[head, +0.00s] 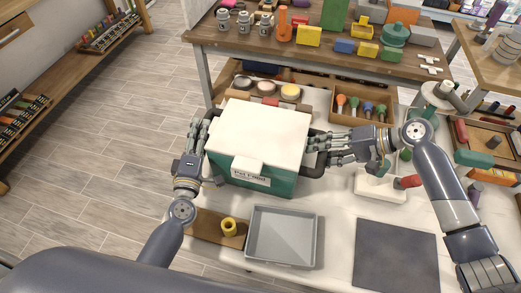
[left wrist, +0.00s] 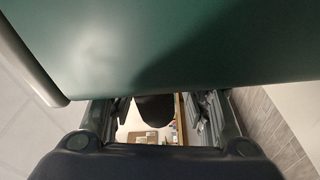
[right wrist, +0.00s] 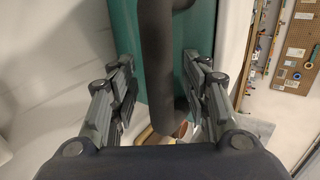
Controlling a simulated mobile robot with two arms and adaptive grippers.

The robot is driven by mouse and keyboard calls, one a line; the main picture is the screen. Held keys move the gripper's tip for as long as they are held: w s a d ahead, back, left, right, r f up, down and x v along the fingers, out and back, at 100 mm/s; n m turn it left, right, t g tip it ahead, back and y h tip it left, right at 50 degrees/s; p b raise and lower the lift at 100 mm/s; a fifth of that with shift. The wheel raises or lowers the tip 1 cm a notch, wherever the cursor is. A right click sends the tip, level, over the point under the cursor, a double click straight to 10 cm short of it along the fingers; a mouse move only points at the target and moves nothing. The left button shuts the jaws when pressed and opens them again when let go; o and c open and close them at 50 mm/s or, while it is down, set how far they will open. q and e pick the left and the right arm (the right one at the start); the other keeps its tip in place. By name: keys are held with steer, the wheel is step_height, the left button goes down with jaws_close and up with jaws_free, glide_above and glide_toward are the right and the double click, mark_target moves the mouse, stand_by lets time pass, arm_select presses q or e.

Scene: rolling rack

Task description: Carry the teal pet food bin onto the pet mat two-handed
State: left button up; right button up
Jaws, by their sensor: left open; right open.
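The teal pet food bin (head: 285,186), with a white lid and a "Pet Food" label, stands upright on the white worktop. Its side also fills the top of the left wrist view (left wrist: 170,45). My left gripper (head: 203,132) is open at the bin's left side; a dark handle end (left wrist: 153,107) shows between its fingers. My right gripper (head: 318,148) is open at the right side, its fingers on either side of the dark handle (right wrist: 157,75). I cannot tell whether they touch it. A flat dark grey square, probably the pet mat (head: 395,257), lies at front right.
A grey tray (head: 282,238) and a wooden board with a yellow ring (head: 229,227) lie in front of the bin. A wooden box of colourful tools (head: 378,119) lies behind my right gripper.

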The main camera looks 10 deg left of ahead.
arm_select(q)
jaws_close()
arm_select(e)
jaws_close()
arm_select(q)
steer(key=shift+f, duration=0.1)
